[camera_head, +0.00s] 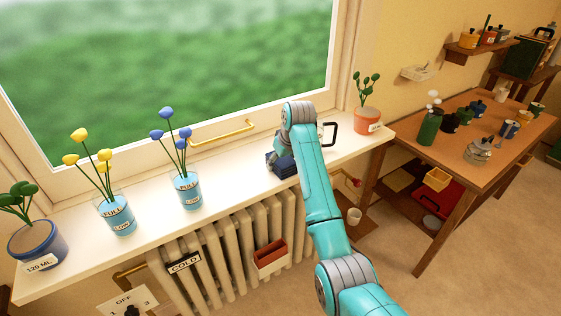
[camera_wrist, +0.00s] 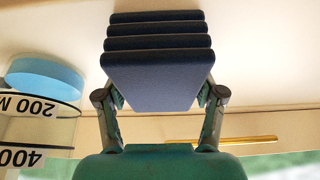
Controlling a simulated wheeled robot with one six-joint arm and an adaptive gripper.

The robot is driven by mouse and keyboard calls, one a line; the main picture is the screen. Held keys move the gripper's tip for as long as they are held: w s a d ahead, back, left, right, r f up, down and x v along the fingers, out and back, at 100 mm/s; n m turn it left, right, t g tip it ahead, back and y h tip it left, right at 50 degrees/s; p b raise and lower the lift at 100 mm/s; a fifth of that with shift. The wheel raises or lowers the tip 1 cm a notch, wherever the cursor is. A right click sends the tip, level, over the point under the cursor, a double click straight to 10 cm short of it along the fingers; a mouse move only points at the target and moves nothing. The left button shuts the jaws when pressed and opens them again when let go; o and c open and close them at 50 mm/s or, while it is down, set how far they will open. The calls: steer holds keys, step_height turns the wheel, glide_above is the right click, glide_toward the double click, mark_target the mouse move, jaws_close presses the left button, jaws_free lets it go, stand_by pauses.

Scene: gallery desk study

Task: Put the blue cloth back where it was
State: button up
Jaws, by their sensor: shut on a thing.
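The blue cloth (camera_head: 276,161) is a dark navy folded stack at the window sill (camera_head: 240,192), left of my arm's end. In the wrist view the cloth (camera_wrist: 158,80) shows several flat layers between the two fingers. My gripper (camera_wrist: 160,98) is shut on it, one finger at each side. The cloth is over or on the right half of the sill; I cannot tell whether it touches the surface. My arm hides part of the gripper in the head view.
A clear measuring jug (camera_wrist: 38,105) with a black handle (camera_head: 333,130) stands close by, partly behind my arm. A potted plant (camera_head: 367,120) stands at the sill's right end. Two flower glasses (camera_head: 118,218) (camera_head: 187,192) stand left. The sill between cloth and glasses is clear.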

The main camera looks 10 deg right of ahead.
steer(key=o, duration=1.2)
steer(key=shift+f, duration=0.1)
steer(key=shift+c, duration=0.2)
steer(key=v, duration=1.2)
